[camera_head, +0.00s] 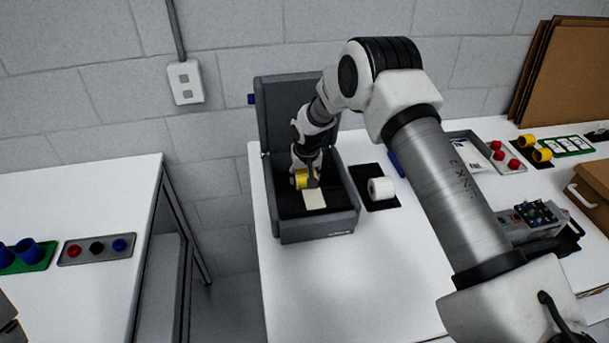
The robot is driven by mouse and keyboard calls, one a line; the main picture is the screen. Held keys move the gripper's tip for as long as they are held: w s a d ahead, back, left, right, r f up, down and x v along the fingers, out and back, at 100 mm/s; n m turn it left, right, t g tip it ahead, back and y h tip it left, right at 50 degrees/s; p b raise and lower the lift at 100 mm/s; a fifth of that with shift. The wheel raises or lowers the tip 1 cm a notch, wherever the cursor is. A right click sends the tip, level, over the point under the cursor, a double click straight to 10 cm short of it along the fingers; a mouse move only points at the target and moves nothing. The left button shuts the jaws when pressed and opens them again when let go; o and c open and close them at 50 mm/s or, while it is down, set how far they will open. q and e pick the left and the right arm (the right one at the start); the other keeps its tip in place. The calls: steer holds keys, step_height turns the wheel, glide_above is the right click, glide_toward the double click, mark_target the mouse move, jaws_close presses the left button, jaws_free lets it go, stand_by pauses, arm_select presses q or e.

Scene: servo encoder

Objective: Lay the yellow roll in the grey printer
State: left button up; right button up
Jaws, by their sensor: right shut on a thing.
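The grey printer (318,230) stands on the white table with its lid raised at the back. My right arm reaches over it from the right, and my right gripper (310,180) points down inside the printer's open bay. The gripper is shut on the yellow roll (301,180), which is low in the bay. The fingers partly hide the roll, so I cannot tell whether it touches the bay floor. A pale cream patch (314,199) lies in front of the gripper inside the bay.
A white roll (381,188) sits on a black mat right of the printer. Further right are a tray (470,146), red and yellow parts, a control box (532,215) and cardboard. Another table (100,200) at left holds blue cups and a button strip. The table front is clear.

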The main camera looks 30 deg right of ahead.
steer(key=o, duration=1.3)
